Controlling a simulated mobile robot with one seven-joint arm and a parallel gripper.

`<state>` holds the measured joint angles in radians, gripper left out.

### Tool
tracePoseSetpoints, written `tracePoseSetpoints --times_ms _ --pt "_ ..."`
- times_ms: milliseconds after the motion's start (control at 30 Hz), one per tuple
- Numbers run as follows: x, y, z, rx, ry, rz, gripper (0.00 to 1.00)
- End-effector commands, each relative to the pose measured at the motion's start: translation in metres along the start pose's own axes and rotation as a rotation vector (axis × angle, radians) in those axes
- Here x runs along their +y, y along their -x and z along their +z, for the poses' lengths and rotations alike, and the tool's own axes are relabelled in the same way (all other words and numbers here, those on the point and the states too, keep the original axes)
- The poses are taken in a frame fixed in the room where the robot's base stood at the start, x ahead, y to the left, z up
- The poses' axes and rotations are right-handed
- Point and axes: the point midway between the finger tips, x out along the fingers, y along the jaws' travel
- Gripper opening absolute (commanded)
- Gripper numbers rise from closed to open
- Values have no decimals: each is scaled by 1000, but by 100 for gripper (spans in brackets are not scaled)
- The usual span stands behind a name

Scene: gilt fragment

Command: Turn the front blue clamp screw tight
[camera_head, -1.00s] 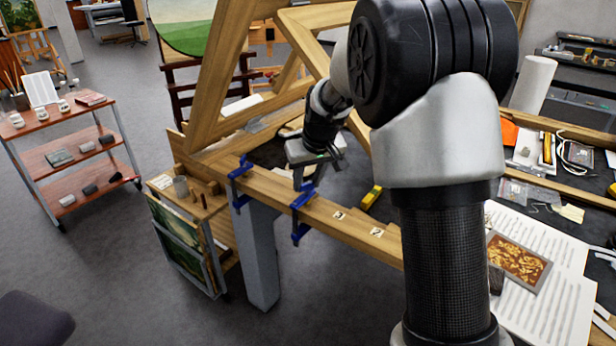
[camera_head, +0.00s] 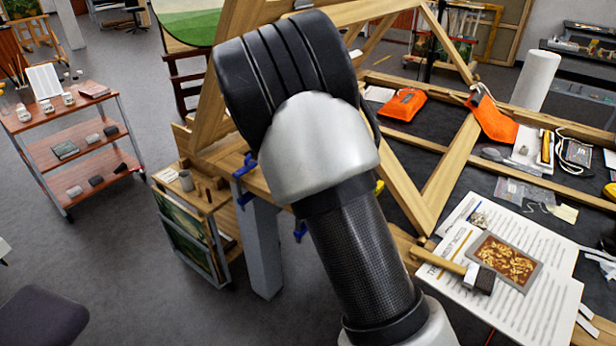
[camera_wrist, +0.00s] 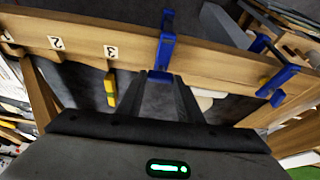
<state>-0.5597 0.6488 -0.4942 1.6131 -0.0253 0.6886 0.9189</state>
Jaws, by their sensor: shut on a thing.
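A blue clamp (camera_wrist: 166,42) grips the edge of a wooden beam (camera_wrist: 98,38) in the wrist view, beside the number labels. My gripper (camera_wrist: 162,80) is shut on the blue screw end of this clamp, which shows between the fingertips. How far the screw is turned cannot be told. A second blue clamp (camera_wrist: 279,80) sits farther right on the beam, apart from my gripper. In the head view my arm hides the gripper; only a lower bit of the held clamp (camera_head: 300,231) and the other clamp (camera_head: 243,182) show.
A yellow object (camera_wrist: 110,90) lies behind the beam in the wrist view.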

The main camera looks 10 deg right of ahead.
Motion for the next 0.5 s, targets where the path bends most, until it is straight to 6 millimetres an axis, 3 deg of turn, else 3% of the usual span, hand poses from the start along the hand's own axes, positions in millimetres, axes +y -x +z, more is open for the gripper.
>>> tracePoseSetpoints --times_ms 500 --pt "-4 1 -1 -1 -455 190 10"
